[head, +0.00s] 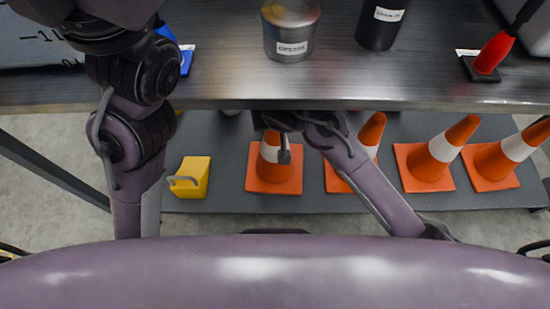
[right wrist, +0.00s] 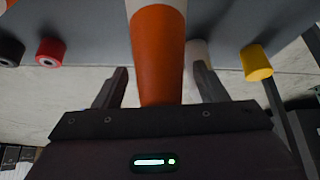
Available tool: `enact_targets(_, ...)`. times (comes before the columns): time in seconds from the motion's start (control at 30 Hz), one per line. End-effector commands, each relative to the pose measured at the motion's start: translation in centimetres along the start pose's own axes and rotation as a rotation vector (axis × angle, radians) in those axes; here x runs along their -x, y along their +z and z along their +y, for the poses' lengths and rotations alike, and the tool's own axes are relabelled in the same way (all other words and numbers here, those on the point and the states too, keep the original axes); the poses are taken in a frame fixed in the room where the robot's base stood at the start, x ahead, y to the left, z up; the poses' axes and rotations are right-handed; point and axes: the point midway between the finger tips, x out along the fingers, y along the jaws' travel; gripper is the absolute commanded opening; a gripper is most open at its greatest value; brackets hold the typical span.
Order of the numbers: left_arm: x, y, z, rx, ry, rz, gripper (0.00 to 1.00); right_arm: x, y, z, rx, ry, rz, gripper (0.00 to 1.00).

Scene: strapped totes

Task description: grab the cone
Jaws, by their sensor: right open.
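Several orange cones with white bands stand on a grey lower shelf (head: 225,140) below the table. The leftmost cone (head: 275,180) is beneath my right arm's end, which hides its top. In the right wrist view an orange and white cone (right wrist: 158,55) lies between the two fingers of my right gripper (right wrist: 161,72). The fingers are spread, with a gap on each side of the cone. My left arm reaches up over the table at the left; its gripper is outside the view.
The table edge (head: 420,97) overhangs the shelf close to my right arm. Other cones (head: 430,160) stand to the right, a yellow block with a handle (head: 195,175) to the left. A grey can (head: 290,30) and black container (head: 378,28) stand on the table.

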Motion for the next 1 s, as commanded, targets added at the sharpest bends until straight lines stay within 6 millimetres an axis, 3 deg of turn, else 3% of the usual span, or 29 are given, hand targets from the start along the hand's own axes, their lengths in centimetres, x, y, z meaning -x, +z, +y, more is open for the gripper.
enact_targets(0.23, -0.13, -0.05, 0.02, 0.000, 0.001, 0.002, 0.36, -0.06, -0.03, -0.02, 0.000, -0.001, 0.000, 0.66)
enact_targets(0.73, -0.12, -0.07, 0.00, -0.001, 0.001, 0.003, 0.36, -0.06, 0.00, 0.00, 0.000, 0.000, 0.000, 0.00)
enact_targets(1.0, -0.13, -0.07, -0.01, -0.001, 0.000, 0.003, 0.36, 0.01, -0.10, -0.01, -0.001, -0.001, 0.002, 0.00)
